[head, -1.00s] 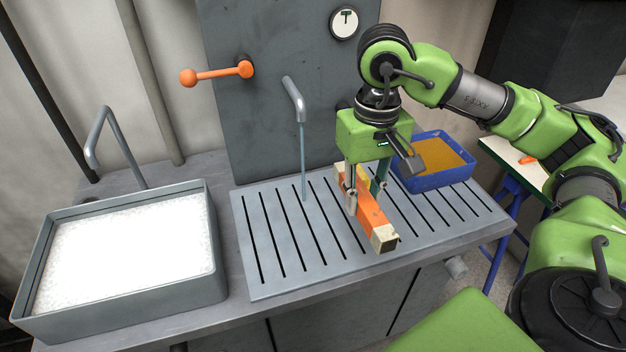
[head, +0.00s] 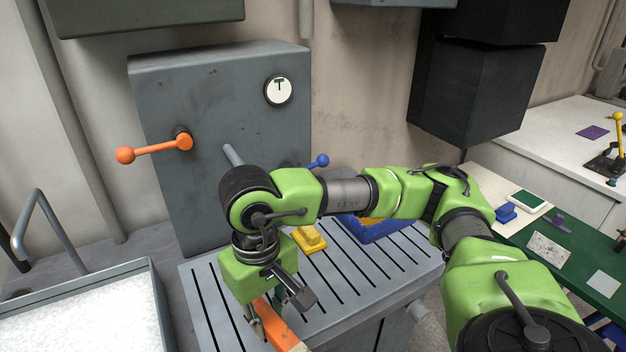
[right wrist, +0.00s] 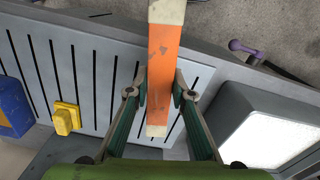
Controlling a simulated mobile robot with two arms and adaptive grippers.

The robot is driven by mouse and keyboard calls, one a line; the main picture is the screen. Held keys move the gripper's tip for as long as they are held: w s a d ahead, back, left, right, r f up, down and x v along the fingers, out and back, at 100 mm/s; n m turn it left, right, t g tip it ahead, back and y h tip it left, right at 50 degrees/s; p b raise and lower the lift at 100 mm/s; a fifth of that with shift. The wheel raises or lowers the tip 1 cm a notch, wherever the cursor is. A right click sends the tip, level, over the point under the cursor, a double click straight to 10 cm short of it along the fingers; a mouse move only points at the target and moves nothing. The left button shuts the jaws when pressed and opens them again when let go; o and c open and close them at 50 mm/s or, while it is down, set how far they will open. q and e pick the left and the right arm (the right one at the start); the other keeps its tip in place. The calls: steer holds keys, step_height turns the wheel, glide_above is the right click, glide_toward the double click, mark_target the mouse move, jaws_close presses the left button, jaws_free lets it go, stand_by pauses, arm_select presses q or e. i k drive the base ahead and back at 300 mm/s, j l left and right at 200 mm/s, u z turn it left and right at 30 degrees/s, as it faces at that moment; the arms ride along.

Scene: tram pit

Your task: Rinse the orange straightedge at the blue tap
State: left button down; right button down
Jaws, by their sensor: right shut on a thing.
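The orange straightedge (head: 276,324) has pale ends and is held by my right gripper (head: 268,330) over the front of the slotted drain plate (head: 205,300). In the right wrist view, the straightedge (right wrist: 163,70) lies between both fingers of the shut gripper (right wrist: 160,97). The blue tap handle (head: 319,160) sticks out from the grey cabinet. The grey spout (head: 232,155) shows only at its top; my right arm hides its outlet and any water there. My left gripper is out of view.
A yellow block (head: 310,240) lies on the drain plate, beside a blue tray (head: 372,230). An orange lever (head: 155,149) sticks out at the left. A basin with white contents (head: 150,300) stands at front left. A green-topped table (head: 520,245) is at the right.

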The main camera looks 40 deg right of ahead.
mark_target(322, 160)
steer(key=k+z, duration=0.1)
steer(key=z, duration=1)
